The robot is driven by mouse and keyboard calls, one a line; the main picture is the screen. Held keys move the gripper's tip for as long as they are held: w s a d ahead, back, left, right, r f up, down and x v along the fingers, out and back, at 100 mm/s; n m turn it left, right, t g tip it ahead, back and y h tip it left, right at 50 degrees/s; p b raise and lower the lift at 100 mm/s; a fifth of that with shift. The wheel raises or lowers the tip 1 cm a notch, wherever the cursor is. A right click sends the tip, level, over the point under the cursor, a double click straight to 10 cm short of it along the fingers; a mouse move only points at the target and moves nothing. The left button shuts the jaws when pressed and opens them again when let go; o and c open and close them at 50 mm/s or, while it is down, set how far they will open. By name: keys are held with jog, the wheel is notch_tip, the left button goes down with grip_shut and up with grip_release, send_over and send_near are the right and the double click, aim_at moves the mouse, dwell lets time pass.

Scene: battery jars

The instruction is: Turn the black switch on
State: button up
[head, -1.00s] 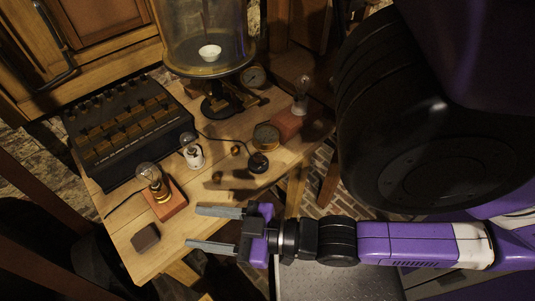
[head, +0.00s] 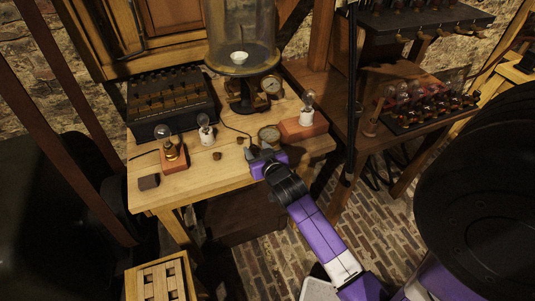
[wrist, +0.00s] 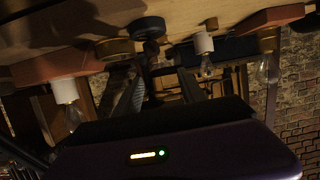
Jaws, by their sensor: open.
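The black switch (wrist: 147,27) is a small round black piece on the wooden table. In the wrist view, which is upside down, it lies just beyond my fingertips, roughly in line with the gap between them. My gripper (wrist: 157,72) is open, with nothing seen between its fingers. In the head view my gripper (head: 257,155) is at the table's front right part, close to the switch. There the fingers largely hide the switch, and I cannot tell whether they touch it.
A brass round piece (head: 269,133) sits close behind my gripper. A bulb on a red block (head: 302,128) is to the right. A white-socket bulb (head: 206,134) and another bulb on a block (head: 173,157) stand left. A glass jar (head: 241,30) stands behind.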

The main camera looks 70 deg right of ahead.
aim_at(253, 147)
jog(key=shift+m+g, duration=0.3)
jog(key=shift+g, duration=0.1)
jog(key=shift+w+d+f+p, duration=0.15)
jog(key=shift+w+d+f, duration=0.45)
jog(key=shift+d+f, duration=0.25)
jog(key=shift+w+d+f+p, duration=0.2)
jog(key=shift+w+d+f, duration=0.35)
jog(key=shift+d+f, duration=0.3)
jog(key=shift+w+d+f+p, duration=0.15)
jog(key=shift+w+d+f, duration=0.45)
jog(key=shift+d+f, duration=0.25)
grip_shut()
